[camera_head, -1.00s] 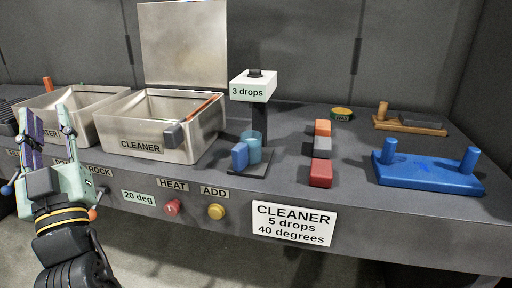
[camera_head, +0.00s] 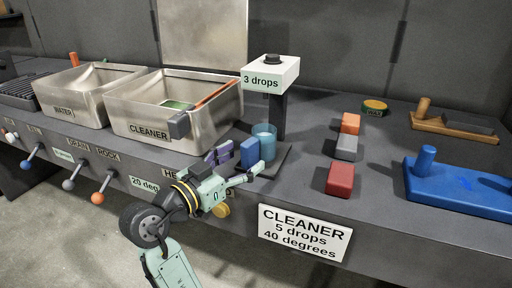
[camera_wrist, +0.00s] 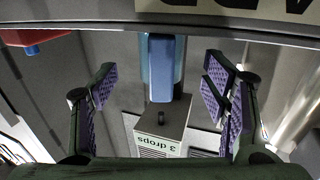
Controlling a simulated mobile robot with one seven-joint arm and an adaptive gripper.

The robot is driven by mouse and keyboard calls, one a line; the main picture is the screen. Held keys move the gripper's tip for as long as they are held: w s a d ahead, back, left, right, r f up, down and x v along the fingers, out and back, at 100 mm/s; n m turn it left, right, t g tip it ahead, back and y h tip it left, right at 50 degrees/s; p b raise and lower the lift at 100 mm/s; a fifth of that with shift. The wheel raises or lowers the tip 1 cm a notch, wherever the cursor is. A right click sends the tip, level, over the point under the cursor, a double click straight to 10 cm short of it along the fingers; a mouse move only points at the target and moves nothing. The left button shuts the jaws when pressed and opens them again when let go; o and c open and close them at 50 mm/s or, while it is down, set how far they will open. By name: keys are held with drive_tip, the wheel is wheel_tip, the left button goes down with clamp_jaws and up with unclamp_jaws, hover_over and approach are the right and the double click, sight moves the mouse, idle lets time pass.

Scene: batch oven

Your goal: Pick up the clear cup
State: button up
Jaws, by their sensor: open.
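The clear cup (camera_head: 266,143) is a bluish see-through cup with a solid blue block-shaped handle (camera_head: 250,152) on its near left side. It stands upright on the base under the dispenser marked "3 drops" (camera_head: 271,73). My gripper (camera_head: 236,163) is open and low in front of the cup, with its fingers spread to either side of the handle in the picture. In the wrist view the handle (camera_wrist: 161,60) lies between the open fingers (camera_wrist: 160,82), with the cup (camera_wrist: 179,60) behind it. I see no finger touching the handle.
The steel CLEANER tank (camera_head: 150,113) stands left of the dispenser, with a grey-handled piece (camera_head: 179,125) over its rim. Grey, orange and red blocks (camera_head: 340,179) lie to the right, beside a blue stand (camera_head: 460,190). Buttons and levers line the counter's front.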

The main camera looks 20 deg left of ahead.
sight(255, 147)
drive_tip(key=p+x, duration=0.1)
drive_tip(key=x, duration=0.1)
drive_tip(key=r+p+x, duration=0.1)
drive_tip(key=x, duration=0.1)
drive_tip(key=shift+w, duration=0.25)
drive_tip(key=shift+w+d+f, duration=0.1)
drive_tip(key=shift+w+f, duration=0.05)
drive_tip(key=shift+w, duration=0.2)
drive_tip(key=shift+c, duration=0.2)
drive_tip(key=c, duration=1.5)
